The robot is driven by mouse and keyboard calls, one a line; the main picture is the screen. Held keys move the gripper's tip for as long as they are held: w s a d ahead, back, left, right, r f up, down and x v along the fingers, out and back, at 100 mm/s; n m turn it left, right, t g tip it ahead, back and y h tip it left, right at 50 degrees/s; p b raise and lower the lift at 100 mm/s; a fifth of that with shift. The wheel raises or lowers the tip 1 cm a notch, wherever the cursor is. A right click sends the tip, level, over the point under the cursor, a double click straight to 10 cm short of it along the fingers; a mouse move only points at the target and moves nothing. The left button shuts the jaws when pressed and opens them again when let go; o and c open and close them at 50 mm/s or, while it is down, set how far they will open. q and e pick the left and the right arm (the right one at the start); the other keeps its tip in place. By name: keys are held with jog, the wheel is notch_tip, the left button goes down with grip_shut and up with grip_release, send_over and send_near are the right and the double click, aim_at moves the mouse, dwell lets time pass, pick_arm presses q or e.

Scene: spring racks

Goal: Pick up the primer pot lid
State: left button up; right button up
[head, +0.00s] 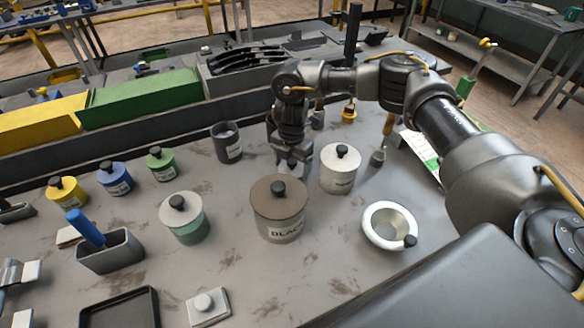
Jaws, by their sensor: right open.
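A white pot (340,178) with a pale lid (341,157) and a black knob stands right of centre. Its label is too small to read, so I cannot be sure it is the primer pot. My right gripper (292,158) points down just left of this pot, behind the brown-lidded pot. It is open, with nothing seen between its fingers. The brown lid (279,196) sits on a pot labelled with "BLAC". A pale grey lid (181,208) sits on a green-white pot. My left gripper is not clearly in view.
Small yellow (67,191), blue (115,178) and green (160,163) pots stand at left. A dark cup (227,143) stands behind. A white ring-shaped dish (369,232) lies at right. A grey holder (110,255) and black tray (88,318) are at front left.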

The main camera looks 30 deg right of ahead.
jog(key=c, duration=0.6)
